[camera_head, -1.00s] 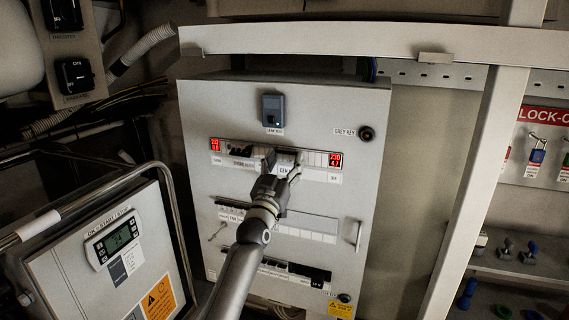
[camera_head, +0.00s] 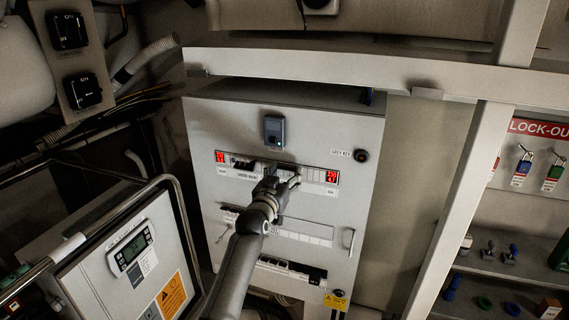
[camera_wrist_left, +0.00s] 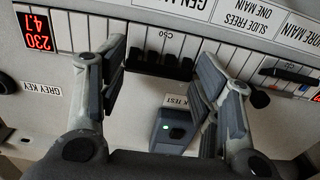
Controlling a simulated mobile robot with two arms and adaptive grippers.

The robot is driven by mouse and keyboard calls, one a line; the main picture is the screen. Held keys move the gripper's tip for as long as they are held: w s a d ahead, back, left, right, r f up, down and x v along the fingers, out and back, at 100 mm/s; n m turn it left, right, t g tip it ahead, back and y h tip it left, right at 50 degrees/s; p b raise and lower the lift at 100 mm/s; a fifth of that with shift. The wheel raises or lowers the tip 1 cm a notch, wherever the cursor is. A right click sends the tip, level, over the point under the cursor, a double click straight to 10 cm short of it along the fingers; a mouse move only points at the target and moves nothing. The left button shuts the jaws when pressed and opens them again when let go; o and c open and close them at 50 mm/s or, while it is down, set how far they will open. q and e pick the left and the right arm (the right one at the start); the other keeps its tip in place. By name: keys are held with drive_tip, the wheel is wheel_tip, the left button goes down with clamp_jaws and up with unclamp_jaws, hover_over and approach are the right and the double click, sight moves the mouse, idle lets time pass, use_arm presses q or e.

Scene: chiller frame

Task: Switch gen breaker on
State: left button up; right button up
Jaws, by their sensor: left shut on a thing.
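The gen breaker (camera_wrist_left: 160,62) is a black block with a row of toggles, beside the GEN MAIN label (camera_wrist_left: 190,8) in the left wrist view. It sits in the upper breaker row of the white panel (camera_head: 320,117). My left gripper (camera_head: 281,177) is at that row in the head view, its arm rising from below. In the head view the hand hides most of the breaker. My right gripper is not in view.
Red displays (camera_head: 332,176) flank the row. A grey test unit (camera_head: 273,131) with a green light is above it, and also shows in the left wrist view (camera_wrist_left: 177,130). A keyed switch (camera_head: 361,155) is at right. A metal rail (camera_head: 180,215) and control box (camera_head: 130,255) stand left.

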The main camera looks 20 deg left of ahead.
use_arm(q)
drive_tip(key=shift+w+r+g+p, duration=0.15)
drive_tip(key=shift+r+g+p, duration=0.25)
drive_tip(key=shift+r+p, duration=0.5)
drive_tip(key=shift+p, duration=0.3)
drive_tip(key=shift+f, duration=0.1)
drive_tip(key=o, duration=1)
drive_tip(key=shift+f+g, duration=0.3)
drive_tip(key=shift+f, duration=0.05)
drive_tip(key=s, duration=0.4)
drive_tip(key=s+r, duration=0.1)
drive_tip(key=s, duration=0.7)
drive_tip(key=shift+a+r, duration=0.15)
drive_tip(key=shift+a, duration=0.05)
